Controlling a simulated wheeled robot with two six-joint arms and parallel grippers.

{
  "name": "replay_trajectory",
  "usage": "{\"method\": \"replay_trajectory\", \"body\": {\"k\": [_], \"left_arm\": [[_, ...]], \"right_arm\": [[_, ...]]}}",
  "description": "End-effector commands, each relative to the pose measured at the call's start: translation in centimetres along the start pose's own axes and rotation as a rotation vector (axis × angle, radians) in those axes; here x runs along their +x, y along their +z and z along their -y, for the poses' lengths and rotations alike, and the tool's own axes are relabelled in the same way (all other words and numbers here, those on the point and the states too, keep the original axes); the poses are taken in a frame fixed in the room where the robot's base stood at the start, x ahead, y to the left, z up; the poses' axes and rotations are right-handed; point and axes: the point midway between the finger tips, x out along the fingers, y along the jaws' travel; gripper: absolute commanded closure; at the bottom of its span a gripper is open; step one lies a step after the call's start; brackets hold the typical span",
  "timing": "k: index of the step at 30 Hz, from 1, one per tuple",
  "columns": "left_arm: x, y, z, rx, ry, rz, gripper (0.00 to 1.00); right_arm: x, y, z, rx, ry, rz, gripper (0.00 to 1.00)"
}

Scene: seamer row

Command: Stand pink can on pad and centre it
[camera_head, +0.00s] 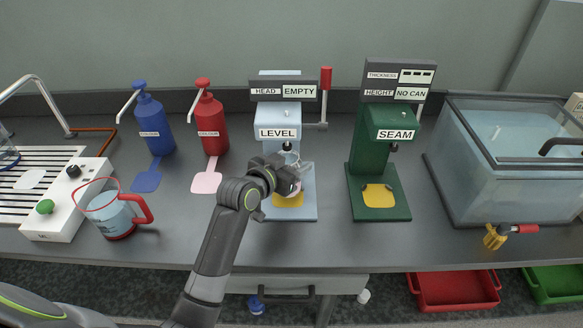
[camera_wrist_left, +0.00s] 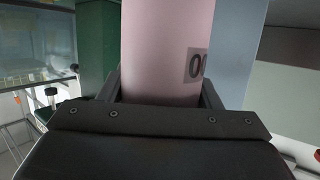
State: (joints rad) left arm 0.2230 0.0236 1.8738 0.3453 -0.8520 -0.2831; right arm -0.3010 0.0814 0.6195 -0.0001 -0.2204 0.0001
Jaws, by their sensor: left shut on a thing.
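The pink can (camera_wrist_left: 163,50) fills the middle of the left wrist view, with part of a dark printed mark at its right side. My left gripper (camera_head: 292,178) is shut on it, a finger on each side. In the head view the gripper is at the light blue LEVEL machine (camera_head: 277,118), over its yellow pad (camera_head: 288,201), and hides most of the can. I cannot tell whether the can touches the pad or is centred. The machine's sign reads HEAD EMPTY. My right gripper is not in view.
The green SEAM machine (camera_head: 365,150) stands to the right, its sign reading NO CAN, with its own yellow pad (camera_head: 379,196). A glass tank (camera_head: 500,150) is further right. Blue (camera_head: 153,125) and red (camera_head: 211,125) bottles and a jug (camera_head: 112,213) stand left.

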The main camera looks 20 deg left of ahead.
Motion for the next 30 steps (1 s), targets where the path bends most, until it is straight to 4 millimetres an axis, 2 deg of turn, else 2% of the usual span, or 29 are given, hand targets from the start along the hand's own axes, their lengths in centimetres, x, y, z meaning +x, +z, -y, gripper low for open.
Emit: {"method": "replay_trajectory", "body": {"k": [4,16,17,18,21,30], "left_arm": [[0.5,1.6,0.0,-0.001,0.001,-0.001,0.80],[0.6,2.1,0.0,0.000,0.000,-0.002,0.80],[0.6,2.1,0.0,0.000,0.000,0.000,0.38],[0.6,2.1,0.0,0.000,0.000,0.000,0.33],[0.6,2.1,0.0,0.000,0.000,0.000,0.20],[0.5,1.9,0.0,0.000,0.000,0.000,0.20]], "right_arm": [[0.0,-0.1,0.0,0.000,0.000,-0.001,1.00],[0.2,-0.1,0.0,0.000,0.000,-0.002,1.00],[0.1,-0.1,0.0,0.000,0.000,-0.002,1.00],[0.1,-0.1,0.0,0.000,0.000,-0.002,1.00],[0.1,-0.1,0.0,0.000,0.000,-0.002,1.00],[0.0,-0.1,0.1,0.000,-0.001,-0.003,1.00]]}}
